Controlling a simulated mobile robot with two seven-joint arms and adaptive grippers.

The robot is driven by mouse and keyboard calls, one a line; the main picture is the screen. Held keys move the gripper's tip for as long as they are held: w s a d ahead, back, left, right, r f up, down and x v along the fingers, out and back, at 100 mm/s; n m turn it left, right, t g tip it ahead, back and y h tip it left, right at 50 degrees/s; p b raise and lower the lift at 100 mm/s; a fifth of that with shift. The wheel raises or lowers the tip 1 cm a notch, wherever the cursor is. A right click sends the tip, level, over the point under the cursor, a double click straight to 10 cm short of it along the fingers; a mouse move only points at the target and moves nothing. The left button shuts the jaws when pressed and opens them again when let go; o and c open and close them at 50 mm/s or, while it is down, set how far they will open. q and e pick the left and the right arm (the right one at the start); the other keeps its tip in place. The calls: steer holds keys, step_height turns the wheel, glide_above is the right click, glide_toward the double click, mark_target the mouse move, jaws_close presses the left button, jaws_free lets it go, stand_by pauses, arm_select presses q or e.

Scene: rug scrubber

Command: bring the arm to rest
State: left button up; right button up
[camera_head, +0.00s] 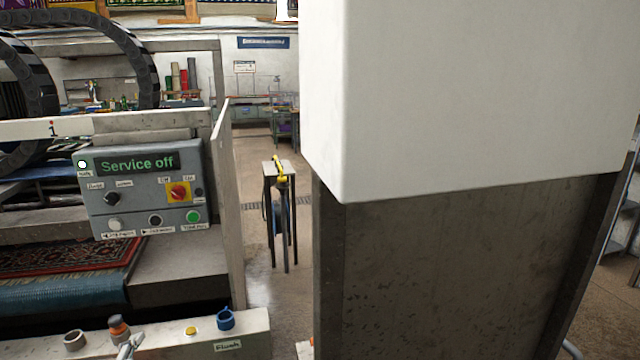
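Neither of my grippers shows in the head view, and I cannot make out either arm. A grey control box (146,190) stands at the left on the rug scrubber. Its display (137,163) reads "Service off" in green. Below it are a black knob, a red switch on a yellow plate (179,192) and a green button (193,216). A patterned rug (50,262) lies in the machine under the box.
A large white and dark grey cabinet (460,100) fills the right side, close to me. A small stand (280,170) with a yellow item is in the aisle. A ledge (265,335) at bottom left carries a blue fitting (226,319) and other small parts.

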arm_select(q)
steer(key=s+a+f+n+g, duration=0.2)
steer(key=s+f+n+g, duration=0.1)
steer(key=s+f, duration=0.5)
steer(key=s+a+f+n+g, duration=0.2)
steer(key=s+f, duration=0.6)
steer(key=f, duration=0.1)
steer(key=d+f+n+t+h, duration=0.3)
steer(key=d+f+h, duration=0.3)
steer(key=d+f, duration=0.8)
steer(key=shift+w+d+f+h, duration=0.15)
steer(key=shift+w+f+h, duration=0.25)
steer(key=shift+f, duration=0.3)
